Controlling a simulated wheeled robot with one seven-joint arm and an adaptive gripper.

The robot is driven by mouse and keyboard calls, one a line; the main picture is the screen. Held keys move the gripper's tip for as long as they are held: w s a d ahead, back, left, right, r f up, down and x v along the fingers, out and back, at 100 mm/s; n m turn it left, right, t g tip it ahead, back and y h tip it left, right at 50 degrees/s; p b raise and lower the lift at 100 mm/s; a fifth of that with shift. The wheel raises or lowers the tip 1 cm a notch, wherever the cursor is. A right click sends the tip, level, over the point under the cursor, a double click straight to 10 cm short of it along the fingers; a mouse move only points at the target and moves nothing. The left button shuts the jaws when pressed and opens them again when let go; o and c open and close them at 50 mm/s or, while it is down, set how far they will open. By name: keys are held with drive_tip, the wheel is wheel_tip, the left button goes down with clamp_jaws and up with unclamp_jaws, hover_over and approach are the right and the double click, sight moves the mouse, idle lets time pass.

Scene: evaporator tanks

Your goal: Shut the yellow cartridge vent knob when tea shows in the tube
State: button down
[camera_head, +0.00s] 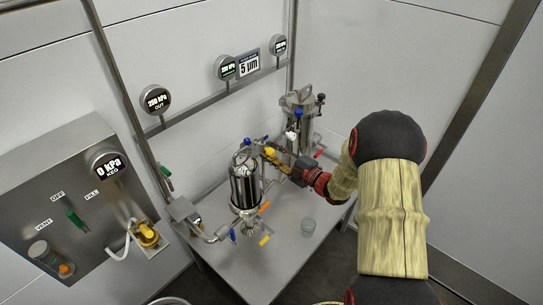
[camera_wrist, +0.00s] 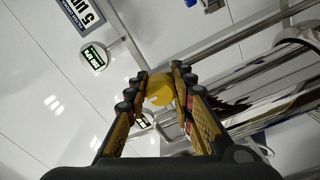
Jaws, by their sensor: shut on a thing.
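A yellow knob (camera_wrist: 159,93) sits between the fingertips of my gripper (camera_wrist: 160,90) in the wrist view, and both fingers close on it. In the head view my gripper (camera_head: 279,160) reaches in from the right to the top of a shiny metal cartridge housing (camera_head: 244,190), at the yellow knob (camera_head: 269,152). Part of the knob is hidden by the fingers. A blue knob (camera_head: 247,141) is beside it on the housing top. I cannot make out any tea in a tube.
A second metal housing (camera_head: 299,125) stands behind. Orange, blue and yellow handles are low around the front housing. A control panel (camera_head: 70,205) with a gauge is at left. Gauges line the wall rail.

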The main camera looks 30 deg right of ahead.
idle(0.5)
drive_tip(key=c, duration=1.5)
unclamp_jaws()
drive_tip(key=v, duration=1.2)
drive_tip(key=shift+f, duration=0.1)
